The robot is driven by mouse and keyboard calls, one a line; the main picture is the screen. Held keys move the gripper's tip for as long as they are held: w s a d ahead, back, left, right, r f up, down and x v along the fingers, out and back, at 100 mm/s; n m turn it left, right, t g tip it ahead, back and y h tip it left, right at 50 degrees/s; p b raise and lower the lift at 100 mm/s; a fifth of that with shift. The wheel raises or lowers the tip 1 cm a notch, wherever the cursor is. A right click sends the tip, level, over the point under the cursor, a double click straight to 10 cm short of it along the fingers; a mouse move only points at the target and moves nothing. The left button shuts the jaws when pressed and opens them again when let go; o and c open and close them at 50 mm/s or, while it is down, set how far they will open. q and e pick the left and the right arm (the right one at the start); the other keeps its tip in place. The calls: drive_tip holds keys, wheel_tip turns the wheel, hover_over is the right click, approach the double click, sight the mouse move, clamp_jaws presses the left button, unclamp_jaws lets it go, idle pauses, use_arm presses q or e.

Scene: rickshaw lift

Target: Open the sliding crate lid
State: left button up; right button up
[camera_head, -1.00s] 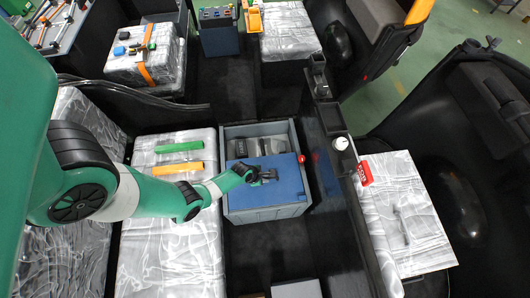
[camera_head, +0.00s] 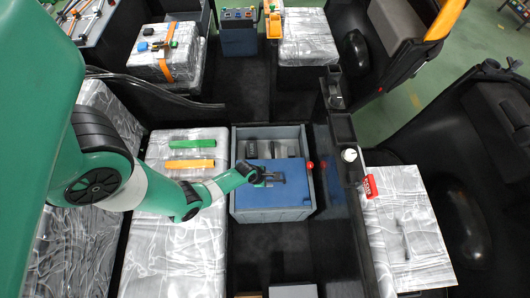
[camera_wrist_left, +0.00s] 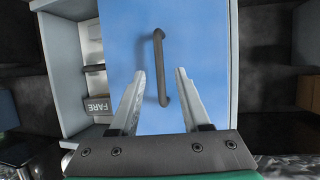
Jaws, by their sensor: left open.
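The grey crate (camera_head: 234,150) stands on the dark floor near the middle of the head view. Its blue lid (camera_head: 290,195) covers the front part, and the back part is uncovered. In the wrist view the lid (camera_wrist_left: 200,40) carries a dark bar handle (camera_wrist_left: 158,45). My left gripper (camera_head: 266,180) is over the lid at the handle. In the wrist view the left gripper (camera_wrist_left: 160,74) is open, with one finger on each side of the handle's lower part and gaps to both. My right gripper is not in view.
A wrapped seat block with a green bar (camera_head: 192,143) and an orange bar (camera_head: 189,163) stands left of the crate. A dark panel (camera_head: 328,160) with a red knob (camera_head: 310,165) and a white knob (camera_head: 349,155) stands right. A FARE label (camera_wrist_left: 98,105) shows inside the crate.

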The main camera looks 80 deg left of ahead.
use_arm(q)
drive_tip(key=p+v, duration=0.2)
drive_tip(key=v, duration=0.5)
drive_tip(key=shift+p, duration=0.4)
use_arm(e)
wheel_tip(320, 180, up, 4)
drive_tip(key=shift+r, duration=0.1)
use_arm(q)
drive_tip(key=shift+r, duration=0.25)
